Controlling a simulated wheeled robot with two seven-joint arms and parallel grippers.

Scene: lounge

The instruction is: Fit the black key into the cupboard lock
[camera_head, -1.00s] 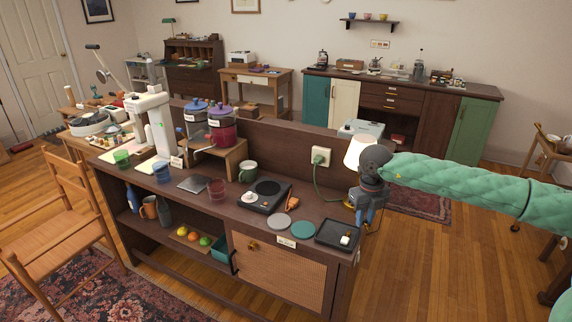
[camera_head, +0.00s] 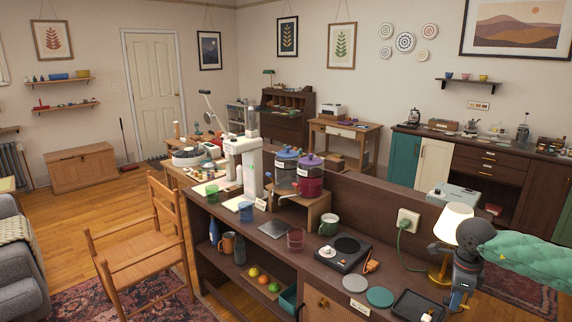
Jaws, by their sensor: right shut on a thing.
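My right gripper (camera_head: 457,299) is at the right end of the dark wooden counter, in front of the lamp, with its fingers pointing down. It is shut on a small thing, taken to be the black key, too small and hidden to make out. The cupboard (camera_head: 336,312) is under the counter's front, cut off by the bottom edge. A small brass fitting (camera_head: 322,303) shows on its woven door, left of and apart from the gripper; I cannot tell if it is the lock. My left gripper is out of view.
A lamp (camera_head: 454,222) stands close behind my right gripper, with a black tray (camera_head: 412,306) just left of it.

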